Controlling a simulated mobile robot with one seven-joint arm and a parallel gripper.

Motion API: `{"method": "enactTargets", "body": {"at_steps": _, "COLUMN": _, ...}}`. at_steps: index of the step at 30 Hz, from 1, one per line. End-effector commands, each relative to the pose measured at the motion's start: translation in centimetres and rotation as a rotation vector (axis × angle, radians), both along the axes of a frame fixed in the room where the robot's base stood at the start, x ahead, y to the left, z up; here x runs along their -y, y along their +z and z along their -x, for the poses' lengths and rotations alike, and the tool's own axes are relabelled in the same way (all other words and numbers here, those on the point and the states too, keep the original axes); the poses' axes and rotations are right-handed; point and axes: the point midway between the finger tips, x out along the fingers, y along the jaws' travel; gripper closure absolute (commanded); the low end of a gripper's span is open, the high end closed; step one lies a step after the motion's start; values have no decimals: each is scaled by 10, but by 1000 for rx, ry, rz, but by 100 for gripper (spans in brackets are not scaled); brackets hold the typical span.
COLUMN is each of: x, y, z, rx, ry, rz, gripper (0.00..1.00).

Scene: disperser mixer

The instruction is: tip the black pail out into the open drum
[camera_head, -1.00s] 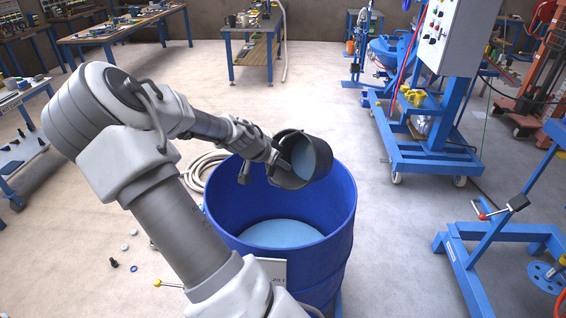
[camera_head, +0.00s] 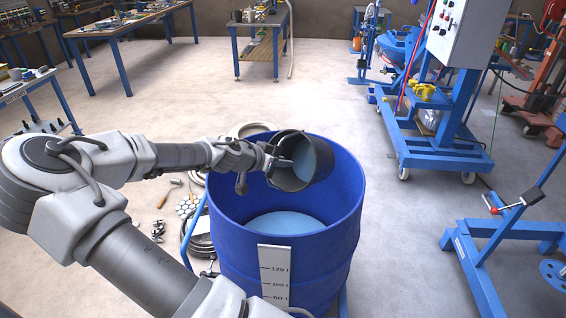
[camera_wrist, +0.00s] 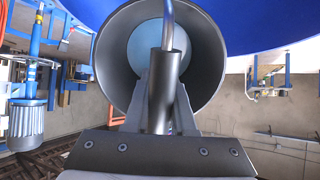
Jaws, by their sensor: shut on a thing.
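The black pail (camera_head: 283,180) hangs over the open blue drum (camera_head: 330,255), in the upper part of its mouth. The pail lies tilted well over, its mouth turned toward the right of the picture. Pale blue material (camera_head: 312,160) shows inside it; no falling stream is visible. The drum holds light blue material (camera_head: 285,223) below its rim. My gripper (camera_head: 268,160) reaches in from the left and is shut on the pail. In the wrist view the pail (camera_wrist: 112,60) fills the centre, with a grey metal rod and sleeve before its opening. The fingertips are partly hidden.
A white litre scale (camera_head: 275,278) is on the drum's front. Hoses and small parts (camera_head: 190,205) lie on the floor left of the drum. A blue wheeled machine frame (camera_head: 435,155) stands behind right, and another blue frame (camera_head: 480,265) stands right. Floor between them is clear.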

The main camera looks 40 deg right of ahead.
Motion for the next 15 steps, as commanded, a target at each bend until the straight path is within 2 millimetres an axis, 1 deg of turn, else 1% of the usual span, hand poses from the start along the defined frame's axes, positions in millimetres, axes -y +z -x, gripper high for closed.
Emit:
{"method": "enactTargets", "body": {"at_steps": 1, "x": 0, "y": -4, "z": -1, "rx": 1, "ry": 3, "rz": 14, "gripper": 100}}
{"method": "enactTargets", "body": {"at_steps": 6, "x": -3, "y": -10, "z": 0, "rx": 3, "ry": 1, "rz": 48, "gripper": 100}}
{"method": "enactTargets", "body": {"at_steps": 15, "x": -8, "y": -19, "z": 0, "rx": 8, "ry": 2, "rz": 112, "gripper": 100}}
